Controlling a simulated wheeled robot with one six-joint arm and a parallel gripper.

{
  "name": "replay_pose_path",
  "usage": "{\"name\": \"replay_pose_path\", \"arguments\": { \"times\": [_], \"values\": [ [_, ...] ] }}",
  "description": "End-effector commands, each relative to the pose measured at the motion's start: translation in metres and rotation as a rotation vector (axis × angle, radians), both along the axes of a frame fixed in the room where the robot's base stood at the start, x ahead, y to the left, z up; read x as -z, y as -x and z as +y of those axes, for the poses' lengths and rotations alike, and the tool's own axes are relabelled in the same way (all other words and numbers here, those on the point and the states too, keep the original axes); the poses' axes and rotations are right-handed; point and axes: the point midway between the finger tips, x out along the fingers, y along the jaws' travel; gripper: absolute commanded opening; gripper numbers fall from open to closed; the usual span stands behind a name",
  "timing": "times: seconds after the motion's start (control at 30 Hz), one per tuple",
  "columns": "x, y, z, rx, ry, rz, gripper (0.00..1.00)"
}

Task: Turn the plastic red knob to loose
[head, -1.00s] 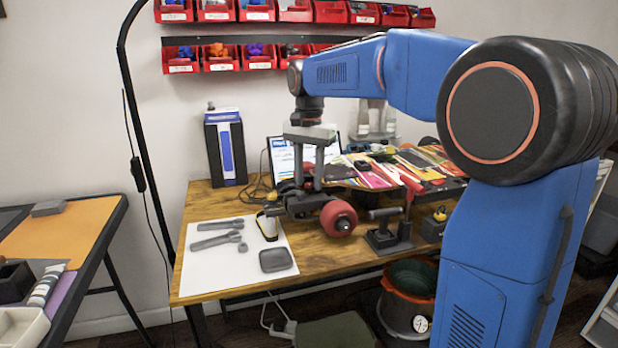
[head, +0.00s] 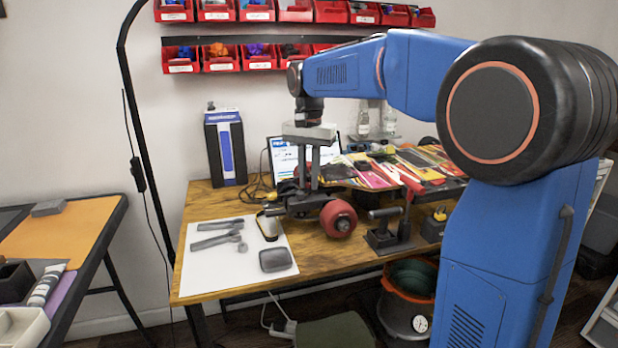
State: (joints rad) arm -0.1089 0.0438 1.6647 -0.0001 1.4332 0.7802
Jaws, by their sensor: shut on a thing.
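My gripper (head: 309,186) points straight down over the wooden table, its two grey fingers close together. It is shut on a small part at the top of a dark assembly (head: 306,204); this part seems to be the plastic red knob, but the fingers mostly hide it. A bit of red shows just behind the fingers. The dark assembly carries a round red wheel (head: 338,218) at its near right side, clear of the fingers. Which way the knob is set cannot be seen.
A white sheet (head: 211,268) with grey tools and a dark grey block (head: 275,258) lies at left. A black stand with a lever (head: 384,230) is close on the right. Colourful packets, a tablet and a blue-white box (head: 226,147) stand behind.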

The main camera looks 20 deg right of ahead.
Motion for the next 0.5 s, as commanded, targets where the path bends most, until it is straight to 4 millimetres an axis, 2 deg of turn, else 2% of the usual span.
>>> {"name": "replay_pose_path", "arguments": {
  "times": [0.5],
  "values": [
    [-0.0003,-0.0001,0.0003,-0.460,0.000,0.000,0.00]
  ]
}}
